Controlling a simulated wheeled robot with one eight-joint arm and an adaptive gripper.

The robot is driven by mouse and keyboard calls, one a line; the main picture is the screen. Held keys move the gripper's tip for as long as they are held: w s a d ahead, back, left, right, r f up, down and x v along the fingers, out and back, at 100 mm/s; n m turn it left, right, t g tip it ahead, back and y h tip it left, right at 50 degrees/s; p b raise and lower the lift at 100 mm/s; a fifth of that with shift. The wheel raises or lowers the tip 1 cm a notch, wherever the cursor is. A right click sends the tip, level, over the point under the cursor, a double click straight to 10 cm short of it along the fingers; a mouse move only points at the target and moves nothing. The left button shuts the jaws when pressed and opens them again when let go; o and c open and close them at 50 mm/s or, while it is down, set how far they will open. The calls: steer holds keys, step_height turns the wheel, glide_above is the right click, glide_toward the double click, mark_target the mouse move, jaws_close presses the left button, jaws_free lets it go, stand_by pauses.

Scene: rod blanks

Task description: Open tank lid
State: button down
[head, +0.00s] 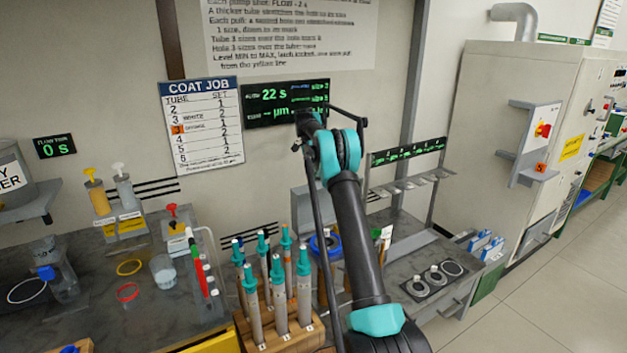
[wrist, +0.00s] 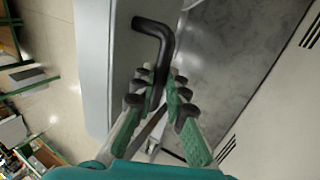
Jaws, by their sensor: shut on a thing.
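In the wrist view, a black bent handle (wrist: 155,32) stands out from a smooth light grey panel (wrist: 110,60), which looks like the tank lid. My gripper (wrist: 158,96) is shut on the lower straight part of this handle, with green-padded fingers on both sides of it. In the head view, my dark arm with teal joints reaches up in front of the back wall. My gripper and the handle cannot be made out there. A grey box-like part (head: 303,206) shows just left of my arm; I cannot tell whether it is the tank. How far the lid is open cannot be told.
Several teal-topped rods stand in a wooden rack (head: 254,333) close to my arm. Pump bottles (head: 97,195) and rings are on the left bench. A shelf (head: 415,182) and a dark plate with rings (head: 433,280) are at right. The floor (head: 545,290) on the right is clear.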

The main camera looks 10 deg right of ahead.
steer(key=shift+w+f, duration=0.15)
steer(key=shift+w, duration=0.1)
stand_by(0.4)
steer(key=c, duration=1.5)
jaws_free()
steer(key=shift+c, duration=0.2)
step_height(320, 180, up, 10)
